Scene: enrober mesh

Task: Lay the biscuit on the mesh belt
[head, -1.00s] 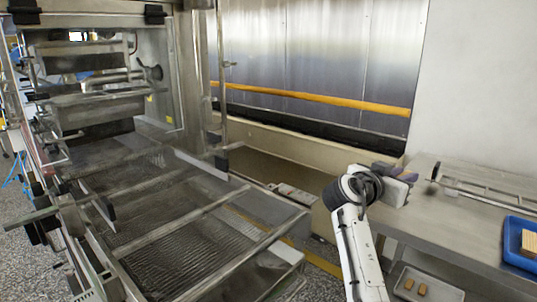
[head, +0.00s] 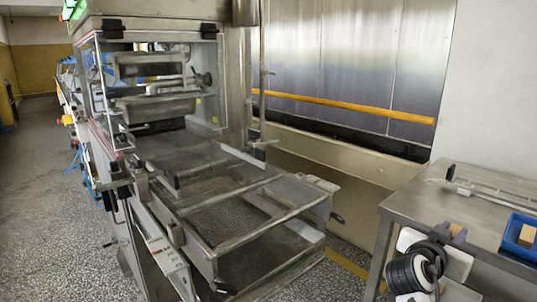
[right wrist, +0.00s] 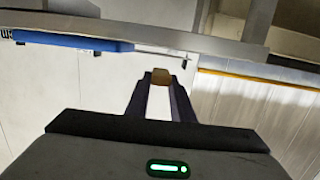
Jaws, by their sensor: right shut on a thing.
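The mesh belt (head: 228,222) lies in the open metal frame of the enrober, left of centre in the head view. My right gripper (head: 451,231) is low at the right, in front of the steel table and well apart from the belt. In the right wrist view my right gripper (right wrist: 160,88) is shut on a small brown biscuit (right wrist: 160,76), which shows between the fingertips. My left gripper is not in view.
A steel table (head: 405,205) stands at the right, with a blue tray (head: 509,238) holding a pale brown stack. The enrober's metal frame (head: 318,212) has raised rails around the belt. Speckled floor lies open between frame and table.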

